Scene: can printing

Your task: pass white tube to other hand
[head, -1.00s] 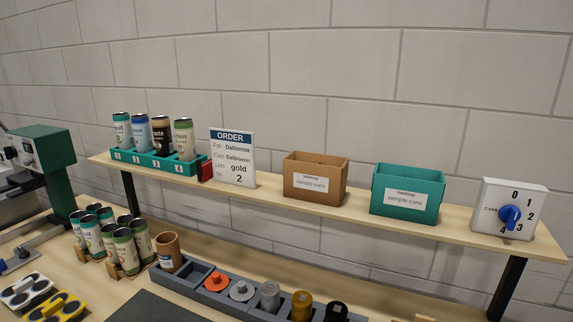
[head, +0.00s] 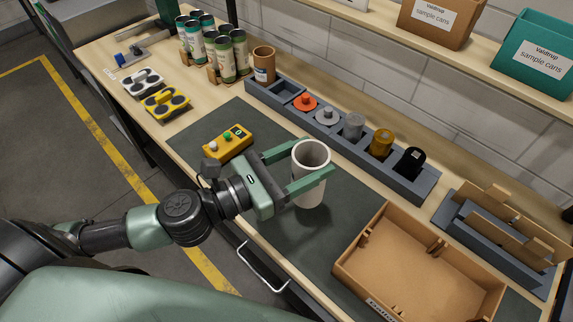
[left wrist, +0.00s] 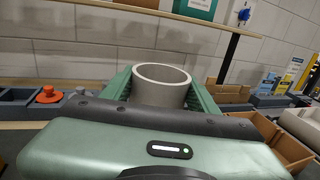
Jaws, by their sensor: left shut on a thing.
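The white tube (head: 311,172) is an open-topped, roughly upright cylinder above the dark mat in the head view. My left gripper (head: 312,176) is shut on it, with one green finger on each side. The tube's round open rim (left wrist: 161,76) also shows between the fingers in the left wrist view. My right gripper is not in view.
A brown open tray (head: 345,265) lies right of the tube. A grey rack (head: 425,187) with coloured pieces runs behind it. A yellow button box (head: 228,146) sits to the left. Cans (head: 226,62) stand at the back left. The dark mat (head: 205,125) has free room.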

